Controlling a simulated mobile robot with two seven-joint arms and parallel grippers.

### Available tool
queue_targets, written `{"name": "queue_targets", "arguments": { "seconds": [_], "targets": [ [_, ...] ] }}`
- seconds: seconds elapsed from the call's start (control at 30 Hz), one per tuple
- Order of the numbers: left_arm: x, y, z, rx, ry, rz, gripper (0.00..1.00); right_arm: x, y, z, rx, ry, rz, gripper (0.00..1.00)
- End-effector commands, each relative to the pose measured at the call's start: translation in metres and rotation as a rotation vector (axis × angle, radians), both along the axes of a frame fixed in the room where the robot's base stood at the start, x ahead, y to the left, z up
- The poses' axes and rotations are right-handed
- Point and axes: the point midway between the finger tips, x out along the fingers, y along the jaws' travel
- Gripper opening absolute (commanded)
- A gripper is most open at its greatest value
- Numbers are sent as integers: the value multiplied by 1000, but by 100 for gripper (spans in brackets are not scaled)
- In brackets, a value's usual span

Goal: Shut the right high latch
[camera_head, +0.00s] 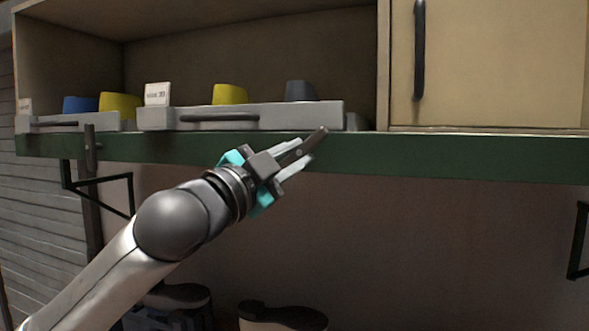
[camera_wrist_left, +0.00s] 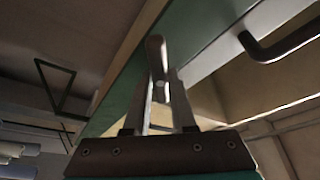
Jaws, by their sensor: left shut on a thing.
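The right latch (camera_head: 313,139) is a short dark bar with a pale bolt, at the front of the green shelf edge near the right end of the right grey tray (camera_head: 245,118). It is tilted, its upper end leaning right. My left gripper (camera_head: 290,165) is shut on it, the pale fingers at its lower part. In the left wrist view the latch (camera_wrist_left: 156,50) stands between the two fingers (camera_wrist_left: 160,100), its upper end free. The fingers partly hide its lower part. My right gripper is in neither view.
The right tray holds a yellow last (camera_head: 230,94) and a dark one (camera_head: 301,91). A left tray (camera_head: 75,125) stands beside it. A dark upright bar (camera_head: 91,150) crosses the green edge (camera_head: 450,158) at left. A closed cabinet door (camera_head: 490,60) is at right.

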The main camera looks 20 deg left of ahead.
Motion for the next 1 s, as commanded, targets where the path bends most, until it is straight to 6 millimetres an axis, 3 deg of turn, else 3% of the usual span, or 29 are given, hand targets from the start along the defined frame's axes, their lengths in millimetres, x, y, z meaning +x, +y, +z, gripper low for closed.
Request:
{"name": "queue_targets", "arguments": {
  "seconds": [0.4, 1.0],
  "targets": [
    [0, -3, -4, -402, 19, -3, 0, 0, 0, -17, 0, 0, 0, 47],
    [0, -5, -3, -813, 31, 1, 0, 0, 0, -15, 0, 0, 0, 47]
  ]
}}
